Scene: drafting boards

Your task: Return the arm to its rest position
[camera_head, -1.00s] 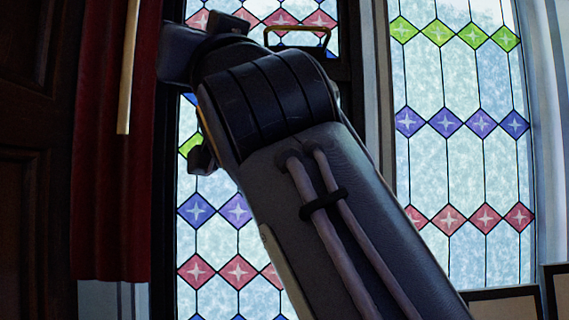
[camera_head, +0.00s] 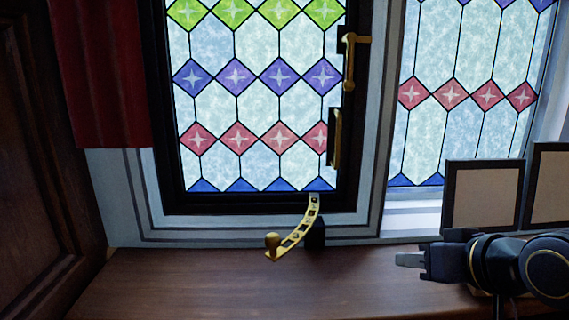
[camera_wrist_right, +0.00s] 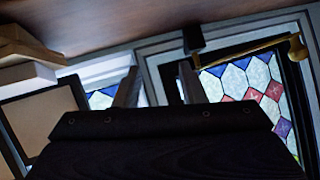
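My right gripper (camera_head: 402,260) is at the lower right in the head view, pointing left above the wooden sill, with my dark wrist behind it. It is to the right of the brass window stay and in front of the picture frames. In the right wrist view, the two fingers of the right gripper (camera_wrist_right: 159,68) stand apart with nothing between them, so it is open and empty. My left gripper is in neither view.
A stained-glass window (camera_head: 255,110) has a brass handle (camera_head: 350,62) on its right side. A curved brass stay (camera_head: 295,234) projects over the wooden sill (camera_head: 200,285). Dark frames (camera_head: 483,195) stand at right. A red curtain (camera_head: 100,75) hangs left. The sill's left part is clear.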

